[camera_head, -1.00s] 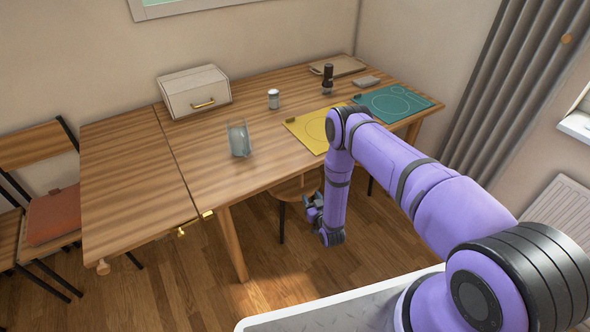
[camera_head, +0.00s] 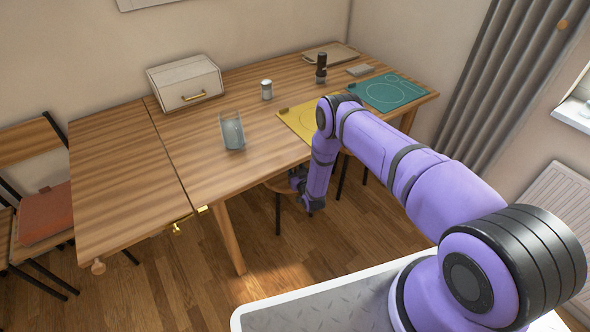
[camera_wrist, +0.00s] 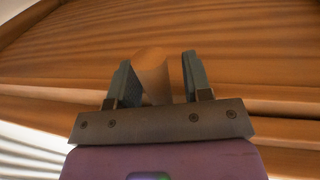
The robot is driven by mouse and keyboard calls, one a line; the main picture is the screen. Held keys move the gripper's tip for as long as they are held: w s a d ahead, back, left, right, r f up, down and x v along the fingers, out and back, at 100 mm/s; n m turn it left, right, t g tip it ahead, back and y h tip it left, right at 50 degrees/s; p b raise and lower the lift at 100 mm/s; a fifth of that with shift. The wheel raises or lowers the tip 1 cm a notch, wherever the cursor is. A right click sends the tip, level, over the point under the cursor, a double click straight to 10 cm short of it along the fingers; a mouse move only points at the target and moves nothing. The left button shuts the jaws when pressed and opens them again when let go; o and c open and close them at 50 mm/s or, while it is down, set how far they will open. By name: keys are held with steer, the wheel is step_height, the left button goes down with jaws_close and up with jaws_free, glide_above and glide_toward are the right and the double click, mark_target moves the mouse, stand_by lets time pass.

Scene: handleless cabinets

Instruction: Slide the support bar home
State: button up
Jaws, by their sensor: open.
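The wooden table (camera_head: 120,165) has a left leaf standing level. A round wooden knob (camera_head: 98,267) shows under the leaf's front left corner, apparently the end of the support bar. The rest of the bar is hidden under the leaf. My gripper (camera_head: 299,181) hangs low by the table's front edge, well to the right of that knob. In the wrist view its two dark fingers (camera_wrist: 157,78) are apart. A pale, blurred wooden shape (camera_wrist: 152,68) shows between them. I cannot tell what it is or whether the fingers touch it.
Brass fittings (camera_head: 178,228) sit at the leaf joint. A table leg (camera_head: 229,238) stands left of my gripper, with a stool (camera_head: 278,186) beside it. A clear holder (camera_head: 232,131), white box (camera_head: 186,85) and jar (camera_head: 266,90) stand on top. A chair (camera_head: 40,215) is far left.

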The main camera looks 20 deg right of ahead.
steer(key=shift+w, duration=0.15)
steer(key=shift+c, duration=0.3)
jaws_close()
steer(key=s+a, duration=0.3)
steer(key=a, duration=0.7)
steer(key=s+a, duration=0.4)
steer(key=a, duration=0.7)
steer(key=shift+a, duration=0.2)
steer(key=shift+a, duration=0.1)
steer(key=shift+o, duration=0.3)
jaws_free()
steer(key=s+d, duration=0.1)
steer(key=s, duration=0.9)
steer(key=shift+s+d, duration=0.15)
steer(key=shift+s, duration=0.25)
